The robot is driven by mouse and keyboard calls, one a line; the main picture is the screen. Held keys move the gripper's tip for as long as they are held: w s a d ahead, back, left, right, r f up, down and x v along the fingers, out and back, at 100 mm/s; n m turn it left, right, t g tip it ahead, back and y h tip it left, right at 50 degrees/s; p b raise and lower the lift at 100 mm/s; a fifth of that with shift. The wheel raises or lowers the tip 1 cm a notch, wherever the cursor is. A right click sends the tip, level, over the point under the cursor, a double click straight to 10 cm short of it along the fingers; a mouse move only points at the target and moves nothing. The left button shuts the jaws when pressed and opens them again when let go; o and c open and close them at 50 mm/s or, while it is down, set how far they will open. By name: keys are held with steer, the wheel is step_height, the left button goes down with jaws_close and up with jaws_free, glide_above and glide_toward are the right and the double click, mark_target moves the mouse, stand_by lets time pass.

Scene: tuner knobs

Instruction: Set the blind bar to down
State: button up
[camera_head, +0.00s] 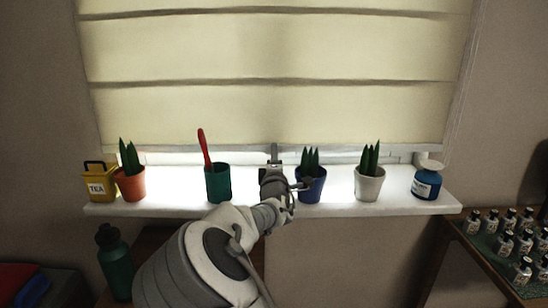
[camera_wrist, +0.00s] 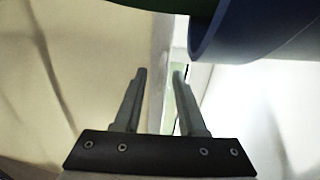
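The cream blind (camera_head: 270,110) hangs over the window, with its pale bottom bar (camera_head: 200,148) a little above the sill. A bright strip of window shows below the bar. My gripper (camera_head: 274,150) is at the bar's middle, over the sill. In the wrist view the two fingers of my gripper (camera_wrist: 160,74) stand apart with a gap between them. The blind (camera_wrist: 60,70) fills the left there, and its pale lower edge (camera_wrist: 158,60) runs past the fingertips, in line with the gap. I cannot tell whether the fingers touch it.
The blue pot (camera_head: 311,188) stands just right of my gripper; it looms at the top of the wrist view (camera_wrist: 240,30). The green cup (camera_head: 218,186) with a red-handled tool is to the left. A tea tin, more plants and a blue jar also stand on the white sill (camera_head: 335,208).

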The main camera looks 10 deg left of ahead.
steer(key=p+v, duration=0.3)
steer(key=v, duration=1.4)
steer(key=shift+s+d, duration=0.2)
steer(key=shift+w, duration=0.15)
